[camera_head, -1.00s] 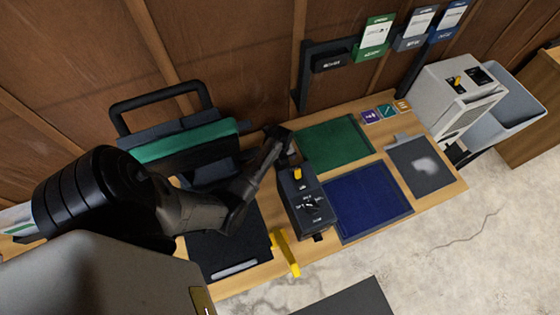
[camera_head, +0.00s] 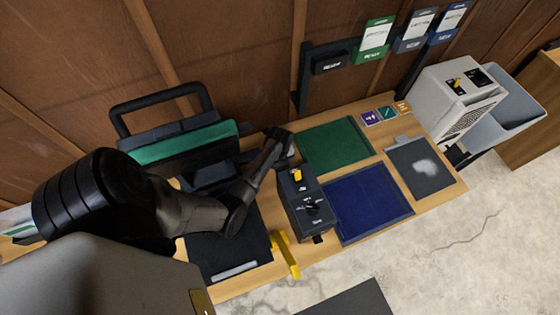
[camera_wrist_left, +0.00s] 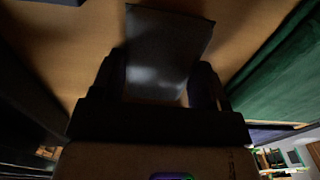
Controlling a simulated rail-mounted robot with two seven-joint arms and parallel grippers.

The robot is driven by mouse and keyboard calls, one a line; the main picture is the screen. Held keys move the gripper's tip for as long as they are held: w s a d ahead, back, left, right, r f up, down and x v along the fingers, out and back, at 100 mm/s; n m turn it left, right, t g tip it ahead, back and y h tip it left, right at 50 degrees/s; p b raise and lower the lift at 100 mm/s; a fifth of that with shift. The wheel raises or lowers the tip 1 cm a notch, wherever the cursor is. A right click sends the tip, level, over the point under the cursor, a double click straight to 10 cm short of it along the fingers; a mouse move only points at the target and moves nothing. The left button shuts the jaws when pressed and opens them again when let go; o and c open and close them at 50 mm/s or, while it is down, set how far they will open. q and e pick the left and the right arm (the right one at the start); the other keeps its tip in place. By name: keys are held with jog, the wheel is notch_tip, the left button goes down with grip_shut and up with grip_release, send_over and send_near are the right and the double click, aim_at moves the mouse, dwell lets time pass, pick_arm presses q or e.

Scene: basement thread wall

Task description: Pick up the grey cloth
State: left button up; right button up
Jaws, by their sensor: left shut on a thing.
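In the head view the wrist hides this piece. I cannot tell whether it still touches the bench. My right gripper is not in view.
A black box (camera_head: 305,205) with a yellow switch stands close to the gripper. Green (camera_head: 335,146), blue (camera_head: 368,203) and grey, white-smudged (camera_head: 420,185) mats lie to the right. A yellow bar (camera_head: 286,255) sits at the front edge.

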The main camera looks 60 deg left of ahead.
pick_arm(q)
jog(key=shift+r, duration=0.15)
jog(key=shift+w+r, duration=0.15)
notch_tip(320, 180, up, 7)
jog(key=shift+f+p, duration=0.1)
jog(key=shift+p, duration=0.4)
jog(key=w+d+b, duration=0.1)
jog(key=w+d, duration=0.1)
jog(key=w, duration=0.3)
jog(key=w+d+b, duration=0.2)
jog(key=w, duration=0.4)
jog(key=w+d+b, duration=0.1)
jog(key=w+d, duration=0.2)
jog(key=w, duration=0.2)
jog(key=shift+w+f+b, duration=0.25)
jog(key=shift+f+b, duration=0.05)
jog(key=shift+b, duration=0.1)
jog(key=shift+w+d, duration=0.45)
jog(key=shift+w, duration=0.35)
